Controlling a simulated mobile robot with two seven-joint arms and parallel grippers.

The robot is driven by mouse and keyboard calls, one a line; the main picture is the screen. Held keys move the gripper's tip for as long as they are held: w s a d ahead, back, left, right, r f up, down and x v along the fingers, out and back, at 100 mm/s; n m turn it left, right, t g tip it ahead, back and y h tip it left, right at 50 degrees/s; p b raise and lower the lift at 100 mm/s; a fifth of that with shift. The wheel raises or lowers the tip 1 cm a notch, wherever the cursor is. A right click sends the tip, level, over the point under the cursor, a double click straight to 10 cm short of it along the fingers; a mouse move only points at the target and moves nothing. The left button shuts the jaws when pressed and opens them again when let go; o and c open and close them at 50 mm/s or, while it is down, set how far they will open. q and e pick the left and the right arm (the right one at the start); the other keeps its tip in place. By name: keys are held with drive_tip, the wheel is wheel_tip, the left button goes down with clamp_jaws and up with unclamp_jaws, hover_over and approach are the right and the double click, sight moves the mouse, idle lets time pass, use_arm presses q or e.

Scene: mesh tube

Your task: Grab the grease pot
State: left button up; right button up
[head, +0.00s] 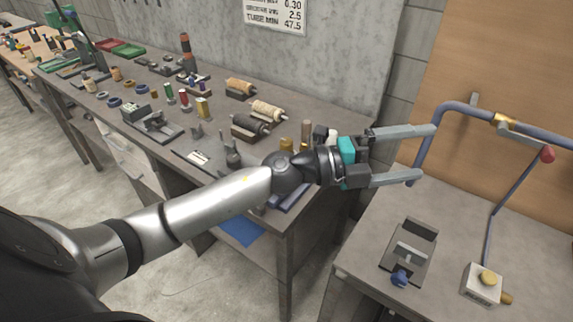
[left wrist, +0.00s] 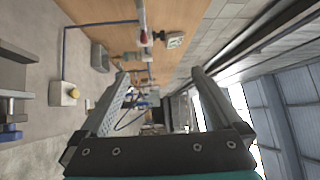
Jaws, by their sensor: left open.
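My left gripper (head: 427,153) is open and empty, held in the air over the gap between the long workbench and the right-hand bench. Its two fingers point right, toward the blue pipe frame. In the left wrist view the open fingers (left wrist: 160,76) have nothing between them up close. I cannot tell which thing is the grease pot. Several small pots and cylinders stand on the workbench, among them a green one (head: 169,92), a red one (head: 183,97) and a yellow one (head: 202,108). My left arm and gripper hide part of the bench's near right end. My right gripper is not in view.
The long workbench (head: 290,219) is crowded with tools and rollers. The right-hand bench (head: 445,240) holds a grey clamp-like device (head: 409,250), a pale box with a yellow knob (head: 481,287) and the blue pipe frame (head: 465,108). Bare bench top lies between them.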

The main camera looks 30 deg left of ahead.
use_arm(q)
drive_tip(key=s+a+f+m+g+y, duration=0.1)
drive_tip(key=a+f+m+g+y, duration=0.5)
drive_tip(key=m+g, duration=0.15)
drive_tip(key=a+r+n+y, duration=0.1)
drive_tip(key=a+y, duration=0.9)
drive_tip(key=a, duration=1)
drive_tip(key=shift+w+a+r+p+x, duration=0.1)
drive_tip(key=shift+w+p+x, duration=0.15)
drive_tip(key=shift+x, duration=2.25)
drive_tip(key=shift+w+a+r+p+x, duration=0.15)
drive_tip(key=shift+w+x, duration=0.1)
drive_tip(key=shift+x, duration=2.25)
drive_tip(key=shift+w+r+p+x, duration=0.1)
drive_tip(key=shift+w+p+x, duration=0.1)
drive_tip(key=shift+x, duration=2.3)
drive_tip(key=shift+f, duration=0.1)
drive_tip(key=shift+t, duration=0.25)
clamp_jaws()
